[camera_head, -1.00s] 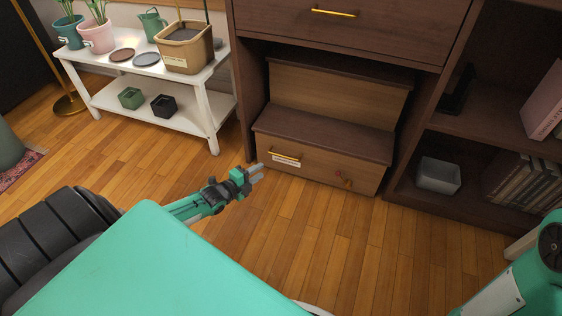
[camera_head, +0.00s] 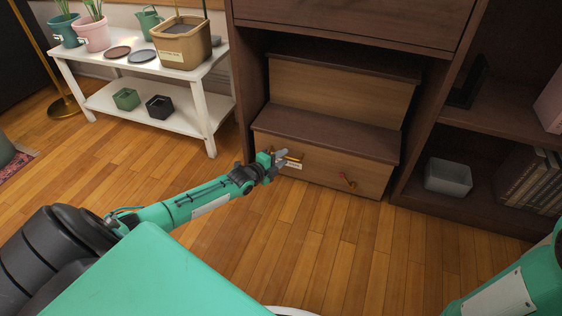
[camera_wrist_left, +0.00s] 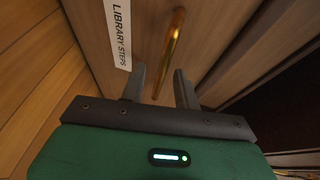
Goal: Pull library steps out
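The library steps (camera_head: 328,133) are a brown two-step wooden unit sitting in the opening of the dark cabinet. My left gripper (camera_head: 284,157) is at the brass handle. In the left wrist view the two fingers (camera_wrist_left: 160,88) are apart, with the handle (camera_wrist_left: 170,50) running between them. The label reading "LIBRARY STEPS" (camera_wrist_left: 119,32) is beside it. I see no finger pressed on the handle. My right gripper is out of view; only part of my right arm shows.
A white plant bench (camera_head: 188,80) with pots stands at the left. Shelves with a grey bin (camera_head: 447,176) and books (camera_head: 530,183) are at the right. The wooden floor (camera_head: 310,240) in front of the steps is clear.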

